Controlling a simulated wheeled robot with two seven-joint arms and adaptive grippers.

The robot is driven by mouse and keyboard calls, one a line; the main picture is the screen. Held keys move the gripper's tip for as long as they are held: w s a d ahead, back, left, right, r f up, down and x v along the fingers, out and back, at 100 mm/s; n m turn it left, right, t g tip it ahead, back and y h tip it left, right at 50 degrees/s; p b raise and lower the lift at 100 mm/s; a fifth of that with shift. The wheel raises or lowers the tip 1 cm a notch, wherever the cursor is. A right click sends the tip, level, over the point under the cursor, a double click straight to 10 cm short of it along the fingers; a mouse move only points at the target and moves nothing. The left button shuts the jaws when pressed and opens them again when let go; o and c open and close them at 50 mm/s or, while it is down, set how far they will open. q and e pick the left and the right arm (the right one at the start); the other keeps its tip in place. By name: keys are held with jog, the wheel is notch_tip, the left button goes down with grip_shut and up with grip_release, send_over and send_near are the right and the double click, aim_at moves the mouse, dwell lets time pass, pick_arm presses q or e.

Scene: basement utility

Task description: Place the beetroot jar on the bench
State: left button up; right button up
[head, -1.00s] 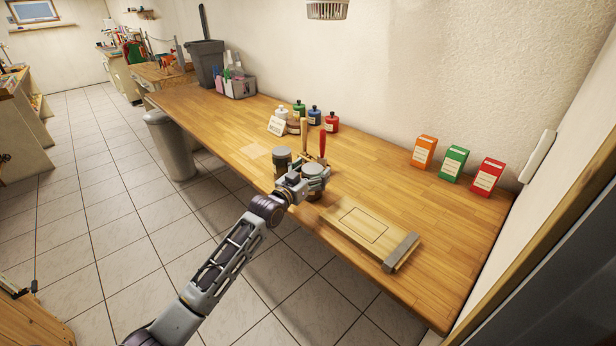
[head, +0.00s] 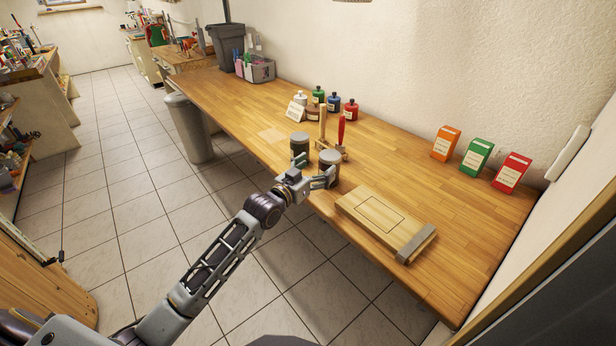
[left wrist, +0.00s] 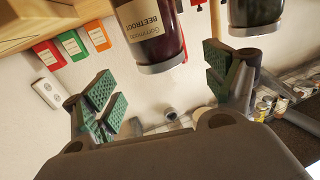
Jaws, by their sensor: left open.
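The beetroot jar (left wrist: 152,28), dark red with a pale label and grey lid, appears lid-down in the left wrist view, level with the gap between my fingers. In the head view it is the right-hand jar (head: 329,160) at the bench's front edge; its base is hidden, so I cannot tell if it touches the wood. My left gripper (head: 317,171) is open at this jar; its green-padded fingers (left wrist: 162,75) stand apart. The bench (head: 450,230) is a long wooden worktop. My right gripper is out of view.
A dark green jar (head: 299,148) stands close left of the beetroot jar. A tool rack with a red handle (head: 341,130) is behind. A wooden board (head: 375,212) lies to the right. Several bottles (head: 333,102) and three cartons (head: 478,155) stand near the wall. Bare worktop lies between.

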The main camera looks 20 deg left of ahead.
pick_arm(q)
jog(key=v, duration=0.4)
jog(key=shift+s+a, duration=0.15)
jog(key=shift+s, duration=0.25)
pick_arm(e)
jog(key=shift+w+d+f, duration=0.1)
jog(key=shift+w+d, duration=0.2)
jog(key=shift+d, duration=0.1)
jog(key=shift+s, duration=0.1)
